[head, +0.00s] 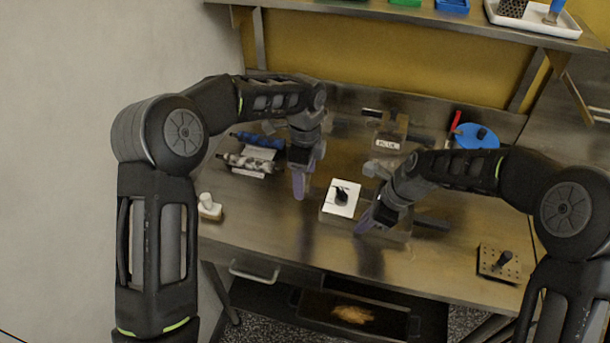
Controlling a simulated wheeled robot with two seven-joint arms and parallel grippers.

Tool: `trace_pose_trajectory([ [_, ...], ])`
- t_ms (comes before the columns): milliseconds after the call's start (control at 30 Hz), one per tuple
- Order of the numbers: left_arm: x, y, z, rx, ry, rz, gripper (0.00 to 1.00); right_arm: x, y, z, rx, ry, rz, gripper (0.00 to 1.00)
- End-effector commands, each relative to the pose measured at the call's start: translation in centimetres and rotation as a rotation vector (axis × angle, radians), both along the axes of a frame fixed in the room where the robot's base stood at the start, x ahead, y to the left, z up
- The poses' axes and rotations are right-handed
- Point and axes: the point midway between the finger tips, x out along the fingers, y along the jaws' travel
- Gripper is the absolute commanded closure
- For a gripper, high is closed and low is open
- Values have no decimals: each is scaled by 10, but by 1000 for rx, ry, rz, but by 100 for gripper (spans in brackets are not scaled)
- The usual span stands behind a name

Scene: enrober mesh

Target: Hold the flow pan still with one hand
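A low metal pan or box (333,217) stands in the middle of the steel worktop, between my grippers. It seems to be the flow pan, but no label shows this. A white plate with a black knob (341,197) lies on top of it. My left gripper (299,188) points down just left of the pan, with a small gap showing. My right gripper (367,222) points down and left at the pan's front right side; I cannot tell if it touches. Purple fingertips show on both, but the finger gap is unclear. My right arm hides part of the pan.
Rollers (250,160) lie at the back left, near a small white-knobbed block (209,207). A labelled metal fixture (388,140) and a blue round lid (476,135) stand at the back. A perforated plate (499,264) lies front right.

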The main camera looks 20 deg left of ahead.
Motion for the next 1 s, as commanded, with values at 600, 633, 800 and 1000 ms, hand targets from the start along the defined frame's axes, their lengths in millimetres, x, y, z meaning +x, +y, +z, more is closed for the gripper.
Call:
trace_pose_trajectory([
  [600,0,0,1,0,-1,0,76,0,0,0,0,-1,0,100],
  [633,0,0,1,0,-1,0,79,0,0,0,0,-1,0,100],
  [800,0,0,1,0,-1,2,83,0,0,0,0,-1,0,100],
  [1000,0,0,1,0,-1,29,83,0,0,0,0,-1,0,100],
])
